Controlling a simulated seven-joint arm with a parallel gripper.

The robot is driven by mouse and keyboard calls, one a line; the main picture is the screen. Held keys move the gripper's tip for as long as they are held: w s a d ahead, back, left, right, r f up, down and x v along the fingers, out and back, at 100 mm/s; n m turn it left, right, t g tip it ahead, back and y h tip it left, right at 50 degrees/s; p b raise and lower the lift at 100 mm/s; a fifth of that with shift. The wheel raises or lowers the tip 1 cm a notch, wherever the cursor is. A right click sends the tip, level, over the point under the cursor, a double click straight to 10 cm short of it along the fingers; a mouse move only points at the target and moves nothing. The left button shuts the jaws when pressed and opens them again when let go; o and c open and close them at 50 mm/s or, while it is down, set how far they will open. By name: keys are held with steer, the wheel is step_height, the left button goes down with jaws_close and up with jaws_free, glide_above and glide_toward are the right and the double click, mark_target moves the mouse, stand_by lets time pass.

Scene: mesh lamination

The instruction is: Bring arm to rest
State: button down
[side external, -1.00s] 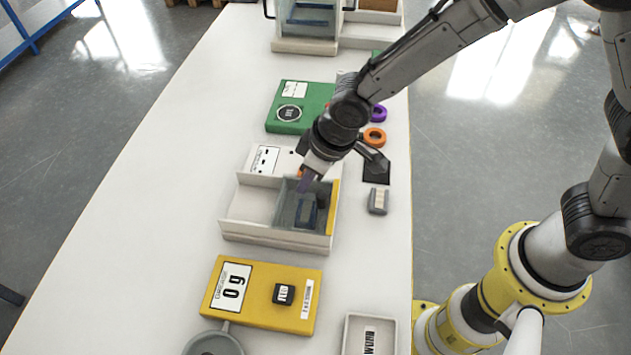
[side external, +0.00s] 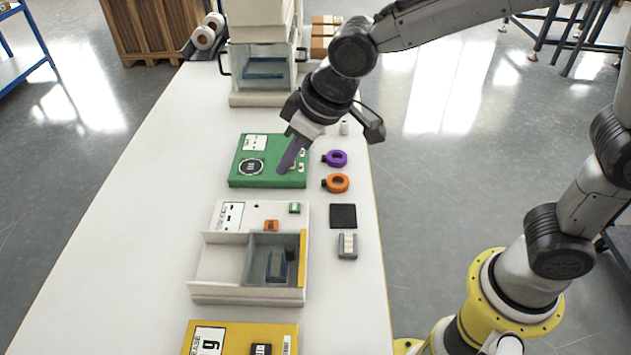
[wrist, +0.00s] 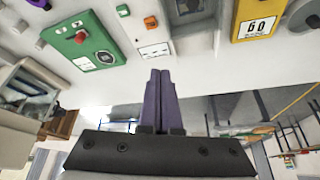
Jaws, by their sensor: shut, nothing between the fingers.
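My gripper (side external: 287,160) is raised above the bench, in front of the green box (side external: 240,182) in the side external view. Its two purple fingers are pressed together with nothing between them, as the wrist view (wrist: 158,78) shows. The fingers point down and to the left in the side view. They look clear of everything, though the exact height over the green box cannot be told. The wrist view is tilted, with the bench (wrist: 125,48) across its upper part and the room below.
A glass-fronted machine (side external: 262,75) stands at the far end. The bench's left side is clear.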

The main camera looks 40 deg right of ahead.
steer(key=s+d+r+m+t+h, duration=0.15)
steer(key=s+d+r, duration=0.25)
steer(key=d, duration=0.4)
steer(key=s+d+r+m+t, duration=0.1)
steer(key=s+d+r+m, duration=0.1)
steer(key=s+d+r, duration=0.35)
steer(key=s+d+f+g, duration=0.1)
steer(key=s+d+f, duration=0.2)
steer(key=s, duration=0.3)
steer(key=s+d+f+m, duration=0.1)
steer(key=s+d+f, duration=0.2)
steer(key=s, duration=0.2)
steer(key=shift+s+d+f+g+h, duration=0.15)
steer(key=shift+s+f+g+h, duration=0.05)
steer(key=shift+s+g+h, duration=0.2)
